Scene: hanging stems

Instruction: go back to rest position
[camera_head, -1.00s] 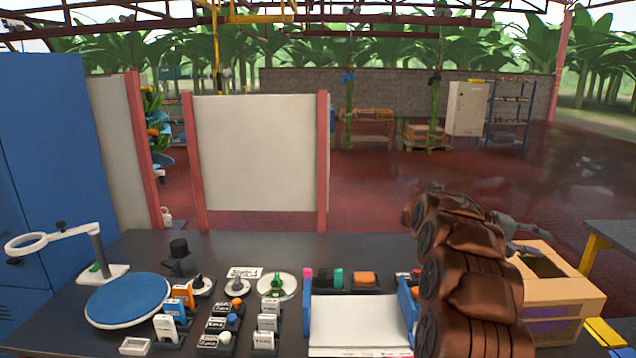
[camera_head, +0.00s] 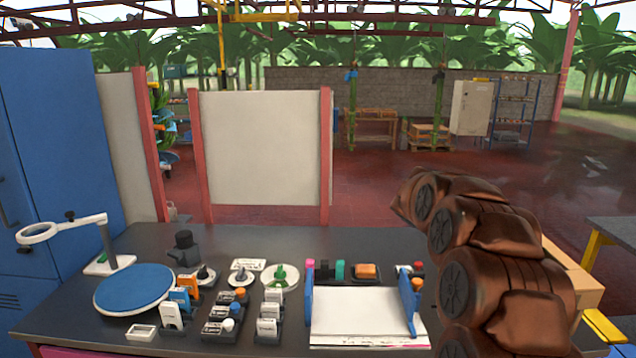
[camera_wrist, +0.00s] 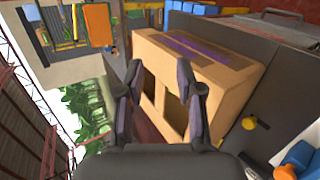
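My gripper (camera_wrist: 159,78) is open in the wrist view, with its two dark fingers apart and nothing between them. Beyond the fingers is a cardboard box (camera_wrist: 228,72) with purple print and dark openings, apart from the fingertips as far as I can tell. In the head view my brown-covered arm rises at the right and hides the gripper. It also covers most of the cardboard box (camera_head: 588,288), leaving only its right edge in sight.
The dark worktable (camera_head: 75,315) holds a magnifier stand (camera_head: 105,245), a blue turntable (camera_head: 133,289), several small labelled holders and a white tray with blue sides (camera_head: 365,318). A white partition (camera_head: 263,148) stands behind. The red floor (camera_head: 390,185) beyond is open.

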